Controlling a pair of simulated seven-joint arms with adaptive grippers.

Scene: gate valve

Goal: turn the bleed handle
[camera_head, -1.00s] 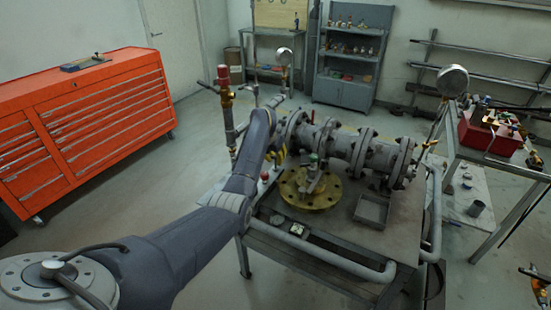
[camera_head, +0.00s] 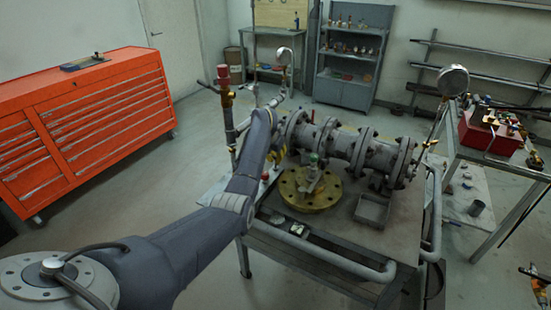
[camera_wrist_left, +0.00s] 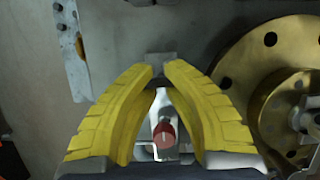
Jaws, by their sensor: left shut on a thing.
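My left gripper (camera_head: 268,157) is at the near left of the grey valve body, partly hidden behind my own forearm in the head view. In the left wrist view its yellow fingers (camera_wrist_left: 159,74) meet at the tips, around a small grey metal piece (camera_wrist_left: 160,60) that seems to be part of the bleed handle. A red knob (camera_wrist_left: 165,133) on a silver part shows between the lower fingers. A red knob also shows below the gripper in the head view (camera_head: 265,175). The exact contact is hidden. My right gripper is not in view.
A brass flange (camera_head: 318,201) with a green-topped fitting lies on the cart, close right of the gripper. The grey flanged valve body (camera_head: 340,142) runs behind. A red-topped upright pipe (camera_head: 227,100) stands at left. A small grey tray (camera_head: 372,210) is at right.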

